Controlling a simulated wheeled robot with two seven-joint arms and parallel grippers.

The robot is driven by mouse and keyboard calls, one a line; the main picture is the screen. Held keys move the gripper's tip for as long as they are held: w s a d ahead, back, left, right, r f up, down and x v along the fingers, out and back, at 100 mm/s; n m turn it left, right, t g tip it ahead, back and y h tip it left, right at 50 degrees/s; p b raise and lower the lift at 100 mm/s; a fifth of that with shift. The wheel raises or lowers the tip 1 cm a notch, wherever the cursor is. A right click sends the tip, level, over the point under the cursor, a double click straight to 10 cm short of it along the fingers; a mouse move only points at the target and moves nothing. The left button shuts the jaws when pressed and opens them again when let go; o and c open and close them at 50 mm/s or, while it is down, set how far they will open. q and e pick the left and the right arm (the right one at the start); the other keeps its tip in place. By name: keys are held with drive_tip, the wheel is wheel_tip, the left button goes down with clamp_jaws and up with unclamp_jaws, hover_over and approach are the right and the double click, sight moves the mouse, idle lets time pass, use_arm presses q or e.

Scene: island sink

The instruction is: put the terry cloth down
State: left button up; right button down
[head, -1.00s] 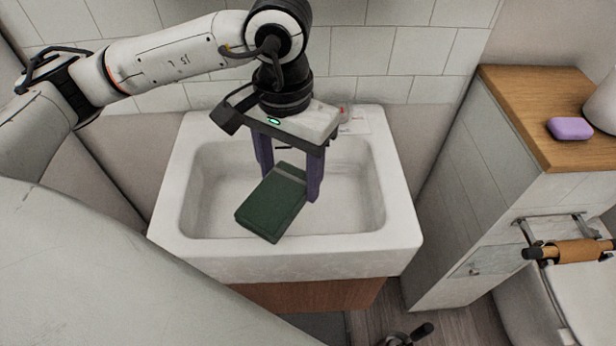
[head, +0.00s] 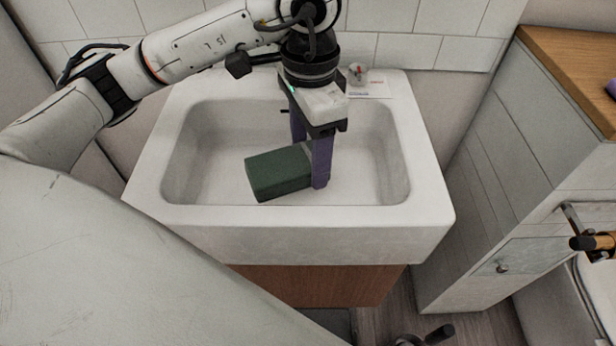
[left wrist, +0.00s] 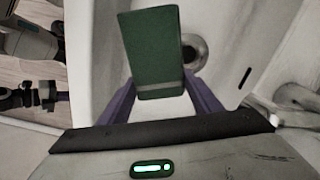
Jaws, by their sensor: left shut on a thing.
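The terry cloth (head: 279,174) is a dark green folded block with a lighter band near one end. My left gripper (head: 310,172) is shut on the banded end, with its purple fingers pointing down. The cloth is inside the white sink basin (head: 183,165); I cannot tell whether it touches the bottom. In the left wrist view the cloth (left wrist: 152,48) sticks out from between the fingers, with the round drain beside it.
The sink's front rim (head: 290,219) is close to the cloth. A small item and a card (head: 370,84) sit on the back ledge. A wood-topped cabinet (head: 575,65) stands to the right, with a purple object at the picture edge.

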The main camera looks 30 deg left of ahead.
sight(309, 191)
use_arm(q)
drive_tip(key=shift+f, duration=3.05)
drive_tip(key=shift+f+b, duration=0.15)
drive_tip(key=shift+b, duration=0.2)
drive_tip(key=o, duration=1.2)
drive_tip(key=shift+c, duration=0.2)
